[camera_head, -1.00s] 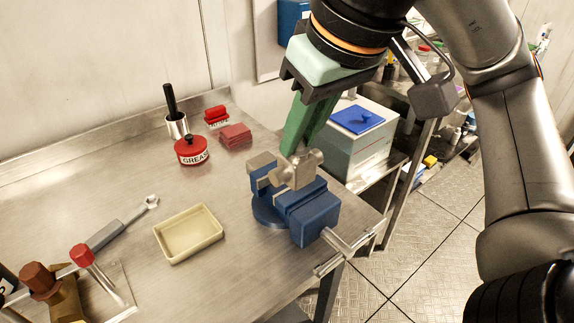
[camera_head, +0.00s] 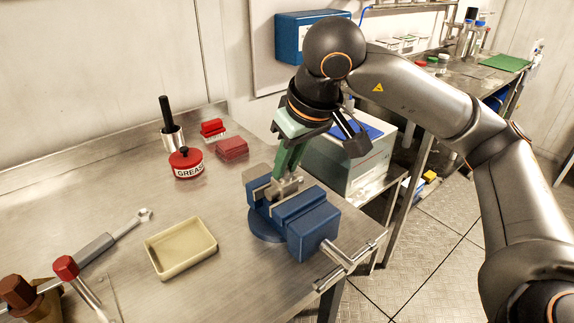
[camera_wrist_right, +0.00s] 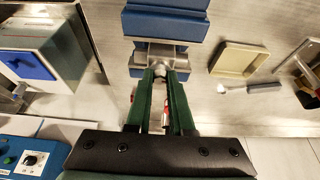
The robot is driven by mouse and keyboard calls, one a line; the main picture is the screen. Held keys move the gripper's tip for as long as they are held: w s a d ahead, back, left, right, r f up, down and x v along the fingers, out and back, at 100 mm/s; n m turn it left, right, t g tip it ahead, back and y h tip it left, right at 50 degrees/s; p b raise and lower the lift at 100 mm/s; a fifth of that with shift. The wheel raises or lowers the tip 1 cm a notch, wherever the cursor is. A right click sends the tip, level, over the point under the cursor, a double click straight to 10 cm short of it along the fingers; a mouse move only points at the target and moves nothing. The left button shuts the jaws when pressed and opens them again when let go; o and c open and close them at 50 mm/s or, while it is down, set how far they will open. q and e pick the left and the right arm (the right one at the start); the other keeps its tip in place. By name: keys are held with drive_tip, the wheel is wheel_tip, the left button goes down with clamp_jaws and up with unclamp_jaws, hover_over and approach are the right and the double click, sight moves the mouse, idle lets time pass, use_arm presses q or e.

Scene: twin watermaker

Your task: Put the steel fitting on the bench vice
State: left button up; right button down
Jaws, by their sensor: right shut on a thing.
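The steel fitting (camera_head: 284,187) is a small grey metal piece at the jaws of the blue bench vice (camera_head: 313,229). My right gripper (camera_head: 285,172) has green fingers, points down and is shut on the fitting. In the right wrist view the fitting (camera_wrist_right: 160,68) shows between the fingertips (camera_wrist_right: 159,76), over the vice (camera_wrist_right: 165,25). The fitting is at the level of the jaws; whether it rests on them I cannot tell. The fingers hide part of it. My left gripper is not in view.
A cream tray (camera_head: 181,248) lies left of the vice. A red grease tin (camera_head: 186,163), a cup with a black-handled tool (camera_head: 172,135), red blocks (camera_head: 232,148) and a wrench (camera_head: 100,243) are on the bench. A grey box with a blue lid (camera_head: 350,160) stands behind the vice.

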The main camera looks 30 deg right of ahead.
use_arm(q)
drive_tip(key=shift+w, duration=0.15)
use_arm(e)
drive_tip(key=shift+f, duration=0.1)
drive_tip(key=shift+f, duration=0.15)
drive_tip(key=c, duration=0.8)
unclamp_jaws()
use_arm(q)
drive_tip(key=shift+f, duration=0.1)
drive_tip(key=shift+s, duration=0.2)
use_arm(e)
drive_tip(key=shift+r, duration=0.35)
use_arm(q)
drive_tip(key=p, duration=0.1)
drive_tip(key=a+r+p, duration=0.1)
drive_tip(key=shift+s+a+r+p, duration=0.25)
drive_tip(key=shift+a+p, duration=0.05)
drive_tip(key=shift+p, duration=0.05)
use_arm(e)
drive_tip(key=v, duration=1.1)
drive_tip(key=shift+s+r, duration=0.25)
drive_tip(key=shift+r, duration=0.05)
